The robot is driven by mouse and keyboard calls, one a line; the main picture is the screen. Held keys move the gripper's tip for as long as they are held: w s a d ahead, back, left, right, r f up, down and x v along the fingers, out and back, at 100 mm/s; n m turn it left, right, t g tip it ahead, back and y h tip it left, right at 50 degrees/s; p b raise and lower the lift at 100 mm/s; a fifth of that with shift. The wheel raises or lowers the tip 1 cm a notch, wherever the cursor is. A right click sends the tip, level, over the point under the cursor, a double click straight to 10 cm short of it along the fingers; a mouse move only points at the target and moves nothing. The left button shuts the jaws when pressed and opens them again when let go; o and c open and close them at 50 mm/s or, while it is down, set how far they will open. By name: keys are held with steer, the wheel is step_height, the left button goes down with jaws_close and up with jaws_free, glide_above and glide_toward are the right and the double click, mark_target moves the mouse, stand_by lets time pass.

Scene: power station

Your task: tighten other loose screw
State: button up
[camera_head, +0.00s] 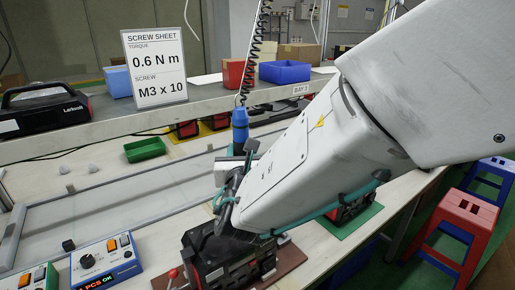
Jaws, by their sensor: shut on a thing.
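My gripper (230,188) is at the picture's middle, at the end of my white arm, and is shut on a blue screwdriver (240,128). The screwdriver stands about upright, its top tied to a black coiled cord. Its lower part and tip are hidden by my gripper. Below is a black power unit (240,262) on a brown mat (288,262). My gripper covers part of the unit's top. No screw can be made out. A screw sheet (155,66) reads 0.6 N m, M3 x 10.
A control box (106,262) showing "PCS OK" stands left of the unit. Another black unit (350,208) on a green mat is partly behind my arm. A green tray (145,149) and a blue bin (285,71) are farther back. A red stool (462,225) stands at right.

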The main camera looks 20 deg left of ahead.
mark_target(242, 139)
steer(key=shift+f, duration=1.8)
stand_by(3.1)
steer(key=shift+r, duration=3.8)
